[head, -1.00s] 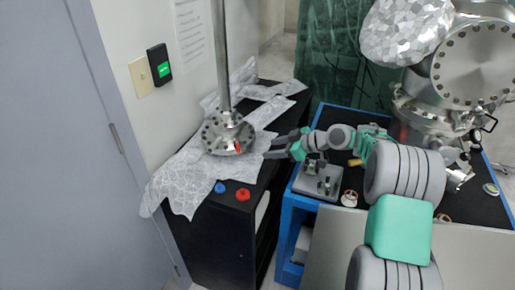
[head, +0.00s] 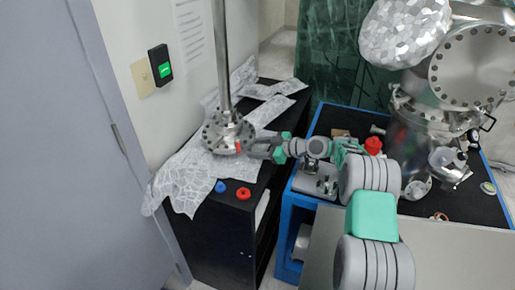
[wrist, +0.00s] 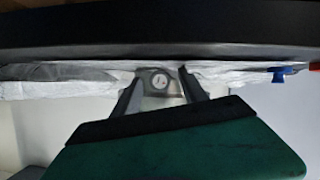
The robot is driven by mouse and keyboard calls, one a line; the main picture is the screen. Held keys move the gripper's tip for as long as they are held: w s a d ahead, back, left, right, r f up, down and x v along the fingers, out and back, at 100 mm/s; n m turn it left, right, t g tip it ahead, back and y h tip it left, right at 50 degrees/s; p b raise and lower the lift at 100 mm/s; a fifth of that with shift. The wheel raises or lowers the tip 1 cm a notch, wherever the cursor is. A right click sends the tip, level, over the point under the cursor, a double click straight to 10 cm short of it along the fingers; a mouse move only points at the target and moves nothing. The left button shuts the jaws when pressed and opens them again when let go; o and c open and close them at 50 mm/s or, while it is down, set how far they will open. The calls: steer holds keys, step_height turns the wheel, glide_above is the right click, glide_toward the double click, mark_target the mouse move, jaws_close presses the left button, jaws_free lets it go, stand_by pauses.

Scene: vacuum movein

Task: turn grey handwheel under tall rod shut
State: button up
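The tall metal rod (head: 221,60) stands upright on a round bolted steel flange (head: 226,130) on the dark cabinet. A small red part (head: 239,148) shows on the flange's near side. I cannot clearly pick out a separate grey handwheel in the head view. My gripper (head: 254,147) is just right of the flange base, fingers pointing at it. In the wrist view the fingers (wrist: 160,84) are apart, with a small grey metal piece with a round centre (wrist: 159,81) showing between or beyond them. I cannot tell whether the fingers touch it.
Crumpled foil (head: 185,177) lies under the flange over the cabinet (head: 225,215). A blue knob (head: 220,187) and a red knob (head: 243,193) sit at its front. The blue-framed bench (head: 288,225) with a steel chamber (head: 470,65) stands to the right. The wall is close at left.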

jaws_close()
stand_by(0.3)
steer(key=shift+f+m+g+b, duration=0.3)
steer(key=shift+m+b, duration=0.1)
steer(key=shift+b, duration=0.4)
steer(key=shift+w+r+m+g+y, duration=0.2)
steer(key=shift+m+g+y, duration=0.3)
steer(key=shift+m, duration=0.4)
steer(key=shift+s+m+g, duration=0.15)
steer(key=shift+m+g, duration=0.15)
